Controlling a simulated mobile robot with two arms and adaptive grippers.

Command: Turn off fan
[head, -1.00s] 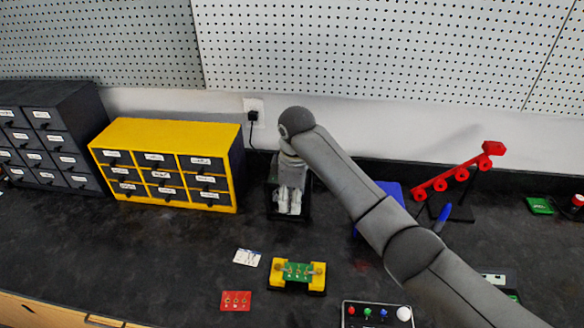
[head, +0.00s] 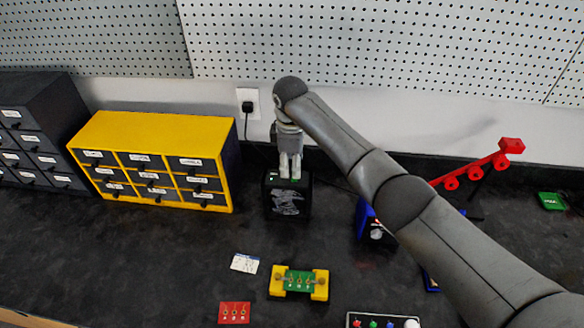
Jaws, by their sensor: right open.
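A small black box-shaped fan (head: 287,203) stands upright on the dark worktop by the wall, with a pale grey pattern on its front. A little green shows along its top edge, partly hidden by my fingers. My right gripper (head: 290,174) points down over the fan's top, its two pale fingers slightly apart with nothing seen between them. The fingertips are at or just above the top; I cannot tell if they touch. My left gripper is not in view.
A yellow drawer cabinet (head: 158,125) stands left of the fan. A wall outlet (head: 248,103) with a black plug is behind. A green board in a yellow holder (head: 299,282) lies in front. A red rack (head: 478,165) stands right, beyond my arm.

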